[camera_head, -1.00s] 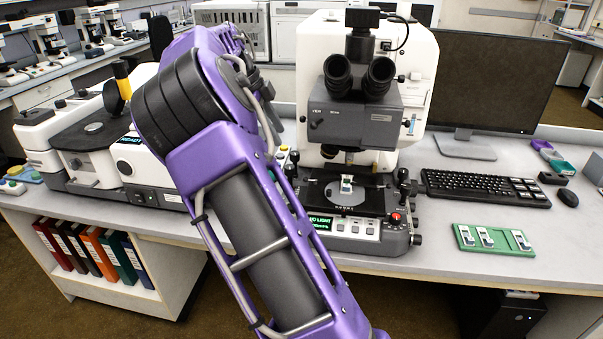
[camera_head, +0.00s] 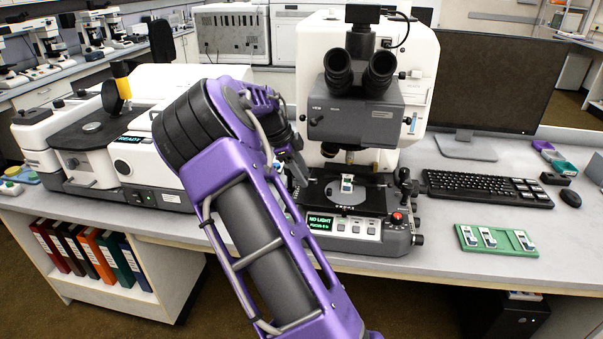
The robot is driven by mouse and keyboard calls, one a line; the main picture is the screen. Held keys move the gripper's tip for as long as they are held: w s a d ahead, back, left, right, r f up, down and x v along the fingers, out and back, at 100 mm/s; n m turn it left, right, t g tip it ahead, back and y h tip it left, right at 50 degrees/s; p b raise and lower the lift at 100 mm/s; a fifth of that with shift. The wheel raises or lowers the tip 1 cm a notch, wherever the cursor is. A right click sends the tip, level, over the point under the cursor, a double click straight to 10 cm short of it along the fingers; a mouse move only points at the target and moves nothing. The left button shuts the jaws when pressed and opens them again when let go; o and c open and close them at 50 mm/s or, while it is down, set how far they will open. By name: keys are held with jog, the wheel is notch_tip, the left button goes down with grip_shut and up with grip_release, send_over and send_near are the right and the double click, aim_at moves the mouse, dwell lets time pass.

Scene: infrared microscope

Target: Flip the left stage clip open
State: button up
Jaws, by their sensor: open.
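The infrared microscope (camera_head: 365,110) stands on the bench, white and grey with black eyepieces. Its dark stage (camera_head: 318,192) holds a small sample slide (camera_head: 347,184) on a pale round plate. The stage clips are too small to make out. My gripper (camera_head: 299,168) is at the left side of the stage, partly hidden by my purple arm. It is open, and I see nothing between its fingers. I cannot tell whether it touches the stage or the left clip.
A control panel with a lit "NO LIGHT" display (camera_head: 320,222) and a red knob (camera_head: 397,217) is at the microscope's front. A keyboard (camera_head: 485,188), monitor (camera_head: 485,80) and green slide tray (camera_head: 470,240) are to the right. A white instrument (camera_head: 150,165) stands left.

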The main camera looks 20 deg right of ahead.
grip_shut()
dwell(1.4)
